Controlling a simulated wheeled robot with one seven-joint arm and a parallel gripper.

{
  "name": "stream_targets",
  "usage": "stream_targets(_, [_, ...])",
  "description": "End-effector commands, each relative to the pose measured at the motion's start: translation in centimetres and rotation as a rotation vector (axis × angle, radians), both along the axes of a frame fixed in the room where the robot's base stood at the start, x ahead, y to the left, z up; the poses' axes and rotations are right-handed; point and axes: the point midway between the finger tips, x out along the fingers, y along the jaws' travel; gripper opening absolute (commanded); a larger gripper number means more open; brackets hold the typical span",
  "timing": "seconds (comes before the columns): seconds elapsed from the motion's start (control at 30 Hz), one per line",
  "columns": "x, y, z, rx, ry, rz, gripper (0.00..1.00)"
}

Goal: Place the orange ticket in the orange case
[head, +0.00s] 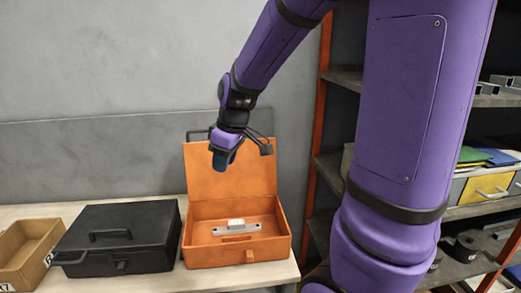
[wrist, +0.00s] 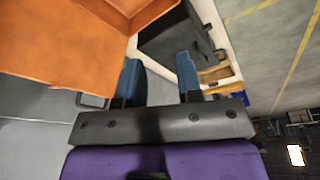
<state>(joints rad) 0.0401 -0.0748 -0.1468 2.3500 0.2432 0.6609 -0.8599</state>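The orange case (head: 205,250) stands open on the table in the head view, its lid raised at the back. In it lies a grey metal bracket (head: 222,230) with a small pale block (head: 236,222) on top. No orange ticket can be made out for certain; an orange patch (head: 237,239) in front of the bracket is too small to identify. My gripper (head: 221,160) is above the case, in front of the raised lid. In the wrist view its blue fingers (wrist: 158,85) are apart with nothing seen between them, and the orange case (wrist: 60,45) shows at upper left.
A closed black case (head: 140,220) stands left of the orange case, close beside it. A cardboard box (head: 42,240) is at the far left of the table (head: 70,209). A shelf rack (head: 340,78) stands at right, with a drawer box (head: 490,190).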

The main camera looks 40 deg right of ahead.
Motion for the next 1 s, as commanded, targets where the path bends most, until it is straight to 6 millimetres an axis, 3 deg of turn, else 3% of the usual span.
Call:
stream_targets(0.1, [-2.8,1.3,3.0,0.015,-0.031,-0.065,0.33])
stream_targets(0.3, [-7.7,3.0,6.7,0.034,-0.073,-0.188,0.33])
stream_targets(0.6, [-15.2,4.5,9.9,0.052,-0.145,-0.384,0.33])
stream_targets(0.8, [-18.0,4.8,10.5,0.061,-0.178,-0.47,0.33])
stream_targets(1.0, [-18.6,4.8,10.5,0.062,-0.184,-0.493,0.33])
